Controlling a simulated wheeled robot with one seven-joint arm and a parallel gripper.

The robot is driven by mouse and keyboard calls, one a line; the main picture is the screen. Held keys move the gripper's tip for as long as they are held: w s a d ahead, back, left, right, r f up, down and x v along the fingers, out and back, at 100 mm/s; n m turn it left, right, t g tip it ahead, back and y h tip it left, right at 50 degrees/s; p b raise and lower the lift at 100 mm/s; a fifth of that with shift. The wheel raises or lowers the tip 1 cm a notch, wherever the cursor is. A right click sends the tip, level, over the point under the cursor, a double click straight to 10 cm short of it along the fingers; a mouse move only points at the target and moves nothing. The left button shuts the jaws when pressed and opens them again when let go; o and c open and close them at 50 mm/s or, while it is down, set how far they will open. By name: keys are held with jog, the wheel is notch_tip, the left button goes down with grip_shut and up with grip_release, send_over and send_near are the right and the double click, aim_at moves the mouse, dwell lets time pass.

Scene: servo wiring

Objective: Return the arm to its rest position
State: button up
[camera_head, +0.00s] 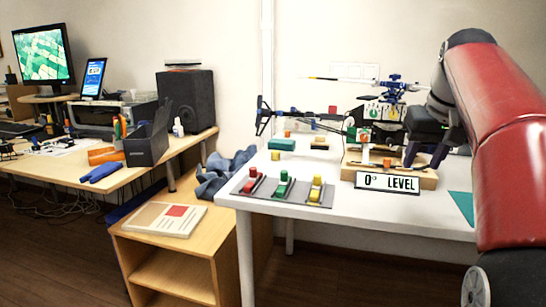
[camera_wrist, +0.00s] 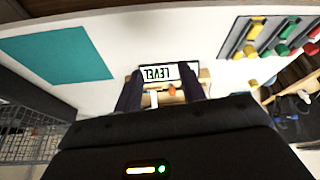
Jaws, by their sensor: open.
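My gripper (camera_head: 425,157) is open over the right part of the white table (camera_head: 350,221), at the end of my red arm. In the head view it is just above a wooden stand (camera_head: 425,180) with a "0° LEVEL" sign (camera_head: 387,183) at its front. In the wrist view, the two dark fingers (camera_wrist: 162,98) stand apart with the sign (camera_wrist: 168,73) and part of the wooden stand between and beyond them. I cannot tell whether the fingers touch the stand. A model helicopter (camera_head: 385,110) stands behind the gripper, its lower part partly hidden.
A grey tray (camera_head: 262,188) with red, green and yellow pieces lies at the table's front left. A teal mat (camera_wrist: 60,55) lies at the right. A wooden shelf (camera_head: 150,245) with a book (camera_head: 165,218) stands left of the table. A wire basket (camera_wrist: 30,135) shows in the wrist view.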

jog(key=s+a+f, duration=0.7)
jog(key=s+f, duration=0.4)
jog(key=f, duration=0.1)
jog(key=s+a+f+n+t, duration=0.1)
jog(key=s+a+f, duration=0.6)
jog(key=s+f, duration=0.5)
jog(key=shift+o, duration=0.2)
jog(key=shift+f, duration=0.1)
dwell(0.5)
